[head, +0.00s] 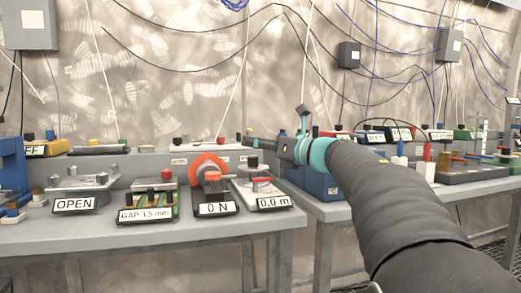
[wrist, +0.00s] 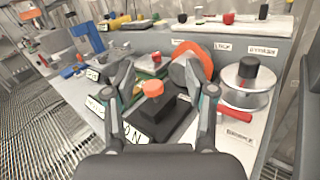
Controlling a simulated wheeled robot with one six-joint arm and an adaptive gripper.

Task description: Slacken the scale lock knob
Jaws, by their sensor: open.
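The scale unit marked 0 N (head: 217,208) stands on the bench, with a large orange disc (head: 208,168) behind it. A small orange-red knob (head: 212,176) tops its black body; I take it as the lock knob, though no legible label names it. In the wrist view the knob (wrist: 153,88) appears between the two spread fingers of my gripper (wrist: 165,86), and no contact shows. The gripper is open and empty. In the head view my gripper (head: 290,130) is above and right of the unit. The 0 N label is partly hidden in the wrist view.
Right of the scale is a 0.0 m unit (head: 262,186) with a metal drum, black knob (wrist: 249,67) and red handle (wrist: 236,113). Left are the GAP 1.5 mm unit (head: 147,205) and the OPEN unit (head: 83,190). A grey raised ledge (wrist: 285,45) runs behind.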

